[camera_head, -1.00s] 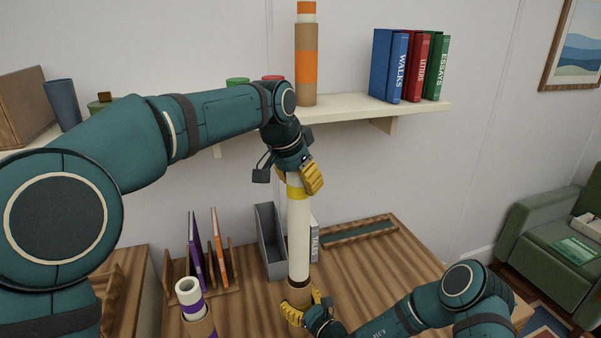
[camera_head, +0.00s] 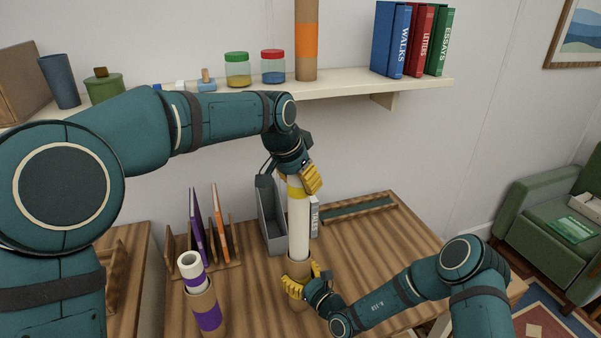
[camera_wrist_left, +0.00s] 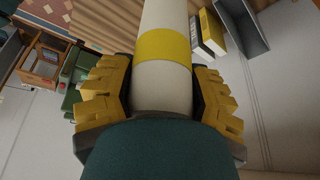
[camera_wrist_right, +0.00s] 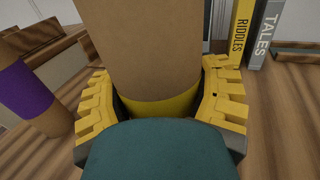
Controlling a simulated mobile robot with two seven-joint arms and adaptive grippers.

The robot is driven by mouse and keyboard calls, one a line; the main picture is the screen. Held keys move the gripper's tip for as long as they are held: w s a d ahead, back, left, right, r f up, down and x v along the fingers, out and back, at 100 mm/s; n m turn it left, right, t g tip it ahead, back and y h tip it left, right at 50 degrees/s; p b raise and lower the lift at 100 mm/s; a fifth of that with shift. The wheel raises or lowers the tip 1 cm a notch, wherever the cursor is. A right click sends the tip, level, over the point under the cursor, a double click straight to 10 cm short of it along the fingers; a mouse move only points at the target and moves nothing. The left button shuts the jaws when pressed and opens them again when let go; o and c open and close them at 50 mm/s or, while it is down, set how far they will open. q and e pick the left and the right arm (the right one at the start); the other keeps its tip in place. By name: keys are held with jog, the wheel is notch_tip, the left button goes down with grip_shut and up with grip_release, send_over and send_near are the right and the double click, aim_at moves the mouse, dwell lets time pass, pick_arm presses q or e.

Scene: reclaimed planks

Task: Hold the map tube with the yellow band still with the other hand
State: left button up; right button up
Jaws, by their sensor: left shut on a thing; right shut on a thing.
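The map tube with the yellow band (camera_wrist_right: 155,45) is an upright brown cylinder over the wooden desk. Its yellow band (camera_wrist_right: 160,108) shows low between the right fingers in the right wrist view. My right gripper (camera_head: 301,281) is shut around the tube. A white rolled map (camera_head: 299,228) with a yellow band (camera_wrist_left: 163,47) stands upright with its lower end inside the tube. My left gripper (camera_head: 298,181) is shut on the roll near its top, just above the band. The roll's lower end is hidden inside the tube.
A brown tube with a purple band (camera_head: 206,315) and a white roll stands to the left. Behind are a rack with thin books (camera_head: 222,235) and a grey file holder (camera_head: 270,222). A wall shelf (camera_head: 350,87) with jars and books hangs above the left gripper.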

aim_at(300, 213)
pick_arm(q)
jog(key=shift+f, duration=4.75)
jog(key=o, duration=1.4)
jog(key=v, duration=1.2)
